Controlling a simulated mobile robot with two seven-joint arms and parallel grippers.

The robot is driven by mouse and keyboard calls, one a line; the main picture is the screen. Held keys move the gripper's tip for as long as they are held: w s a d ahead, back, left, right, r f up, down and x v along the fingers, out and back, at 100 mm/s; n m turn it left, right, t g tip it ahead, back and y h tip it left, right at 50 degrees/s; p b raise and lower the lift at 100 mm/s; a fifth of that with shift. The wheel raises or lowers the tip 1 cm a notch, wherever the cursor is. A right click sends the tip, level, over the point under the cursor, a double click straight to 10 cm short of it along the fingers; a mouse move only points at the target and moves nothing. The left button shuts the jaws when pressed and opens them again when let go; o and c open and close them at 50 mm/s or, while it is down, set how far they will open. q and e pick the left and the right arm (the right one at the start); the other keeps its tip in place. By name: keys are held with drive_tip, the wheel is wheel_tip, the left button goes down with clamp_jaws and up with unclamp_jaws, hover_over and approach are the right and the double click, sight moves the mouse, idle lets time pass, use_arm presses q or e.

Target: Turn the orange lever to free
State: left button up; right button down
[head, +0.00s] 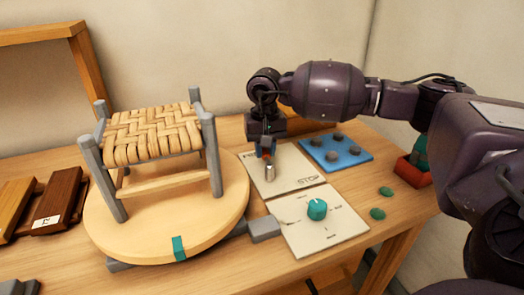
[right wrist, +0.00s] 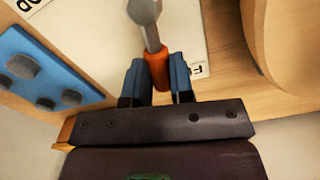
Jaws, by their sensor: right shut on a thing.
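The orange lever (right wrist: 157,68) stands between the blue fingertips of my right gripper (right wrist: 157,82) in the right wrist view. The gripper is shut on it. A grey rod with a rounded end joins the orange part and also shows in the head view (head: 270,173). The lever's white panel (head: 292,181) carries the word STOP at its near right corner. Other lettering at its far left edge is partly hidden; an F shows there in the right wrist view. In the head view my right gripper (head: 266,151) reaches down over this panel. My left gripper is not in view.
A round wooden turntable (head: 150,240) bears a grey-framed stool (head: 150,135) with a woven seat, left of the panel. A second panel (head: 345,225) with a teal knob (head: 317,209) lies nearer. A blue plate (head: 350,158) with dark knobs, green discs and a red box (head: 412,172) are right.

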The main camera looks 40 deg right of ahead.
drive_tip(key=shift+w+a+f+n, duration=0.15)
drive_tip(key=shift+a+n, duration=0.1)
drive_tip(key=shift+n, duration=0.35)
drive_tip(key=shift+a+n+b, duration=0.25)
drive_tip(key=shift+n+b, duration=0.2)
drive_tip(key=shift+n, duration=0.15)
drive_tip(key=shift+r, duration=0.2)
drive_tip(key=c, duration=1)
unclamp_jaws()
wheel_tip(320, 180, up, 11)
drive_tip(key=shift+f+p, duration=0.1)
drive_tip(key=shift+p, duration=0.65)
